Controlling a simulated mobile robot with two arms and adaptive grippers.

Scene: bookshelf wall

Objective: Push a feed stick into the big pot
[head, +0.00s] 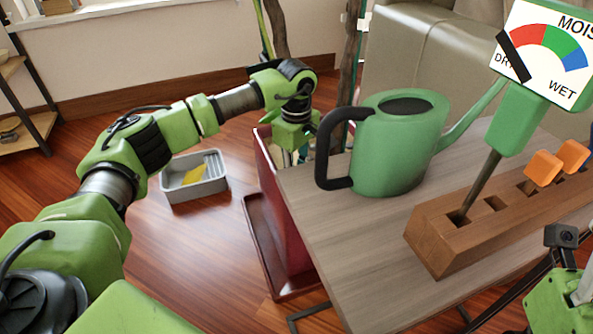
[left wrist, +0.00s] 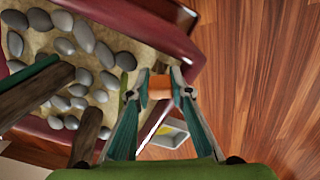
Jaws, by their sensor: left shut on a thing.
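My left gripper (left wrist: 160,88) is shut on a feed stick, whose orange end (left wrist: 160,86) shows between the teal fingertips. The stick's lower part is hidden, and I cannot tell whether its tip touches the soil. The gripper hangs by the rim of the big dark red pot (left wrist: 183,40), which holds sandy soil with grey pebbles and woody stems. In the head view the pot (head: 284,225) stands on the floor beside the table, with the left gripper (head: 298,152) pointing down at it, fingers mostly hidden. At the lower right only part of my right arm shows, without fingertips.
A green watering can (head: 390,160) stands on the table (head: 365,270) near the pot. A wooden block (head: 440,235) holds a moisture meter (head: 520,120) and orange-topped pieces (head: 543,167). A grey bin (head: 185,190) sits on the floor left of the pot.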

